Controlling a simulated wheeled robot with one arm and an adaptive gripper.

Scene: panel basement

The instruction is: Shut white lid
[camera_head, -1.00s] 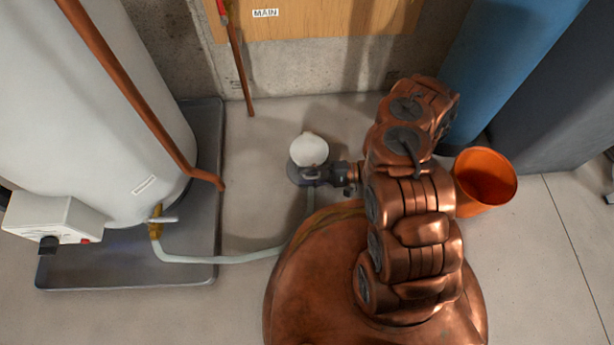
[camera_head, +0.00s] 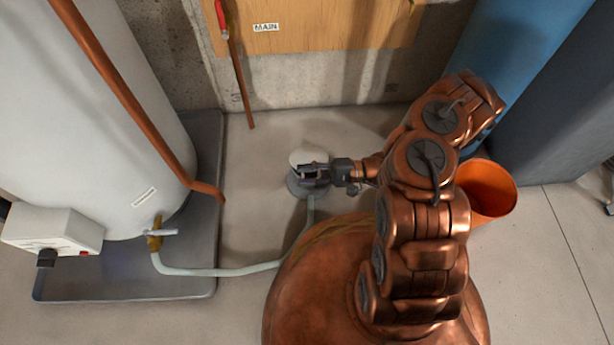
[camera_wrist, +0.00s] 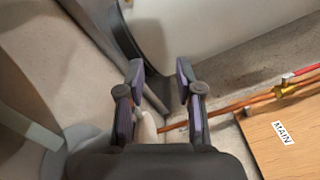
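The white lid (camera_head: 306,157) shows as a pale rounded shape at the middle of the head view, partly covered by my gripper. It is at the back of a round grey base (camera_head: 300,188) on the floor, where a pale hose (camera_head: 309,210) ends. I cannot tell the lid's exact angle. My gripper (camera_head: 310,171) is right over the base, in front of the lid. In the wrist view its two fingers (camera_wrist: 158,72) are apart. A small pale piece (camera_wrist: 148,127) shows between them, low down; I cannot tell whether it is the lid or whether they touch it.
A white tank (camera_head: 120,120) stands on a grey tray (camera_head: 130,288) at left, with a copper pipe (camera_head: 125,85). An orange bucket (camera_head: 487,190) stands at right, beside blue and grey cylinders. A wooden MAIN panel (camera_head: 330,25) is behind. Bare floor surrounds the base.

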